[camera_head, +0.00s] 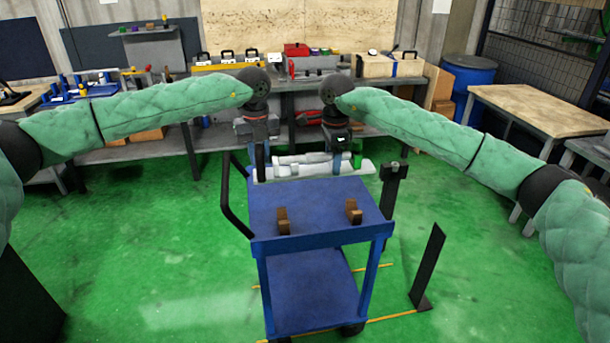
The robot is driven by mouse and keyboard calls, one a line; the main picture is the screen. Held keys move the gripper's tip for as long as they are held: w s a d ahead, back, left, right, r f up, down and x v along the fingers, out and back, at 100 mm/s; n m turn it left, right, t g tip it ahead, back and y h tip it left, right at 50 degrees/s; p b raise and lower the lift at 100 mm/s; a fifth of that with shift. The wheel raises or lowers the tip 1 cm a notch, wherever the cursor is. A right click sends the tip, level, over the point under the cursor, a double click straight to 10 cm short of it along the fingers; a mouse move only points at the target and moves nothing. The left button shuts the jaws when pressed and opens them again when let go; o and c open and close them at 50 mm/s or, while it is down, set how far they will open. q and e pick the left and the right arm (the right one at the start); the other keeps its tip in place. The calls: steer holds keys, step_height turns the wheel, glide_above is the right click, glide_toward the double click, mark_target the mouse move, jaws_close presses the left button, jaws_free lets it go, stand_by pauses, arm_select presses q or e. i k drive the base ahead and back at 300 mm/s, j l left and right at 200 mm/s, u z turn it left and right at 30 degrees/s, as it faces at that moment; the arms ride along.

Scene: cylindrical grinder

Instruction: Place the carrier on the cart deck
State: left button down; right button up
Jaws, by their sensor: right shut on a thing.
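The carrier (350,168) is a long pale grey piece with a light cylindrical part lying along it and a small green part near its right end. It shows level across the far end of the blue cart deck (315,205). I cannot tell whether it touches the deck. My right gripper (336,150) points down and is shut on the carrier, right of its middle. My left gripper (260,163) points down at the carrier's left end; its jaws are too dark and small to tell open from shut.
Two brown blocks (283,221) (353,212) stand on the near deck, with bare deck around them. The cart has a black handle (233,205) at left. Black posts (393,190) (428,268) stand at its right. A loaded workbench (190,146) is behind; a wooden-topped table (540,110) is at right.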

mark_target(306, 184)
steer(key=i, duration=1.2)
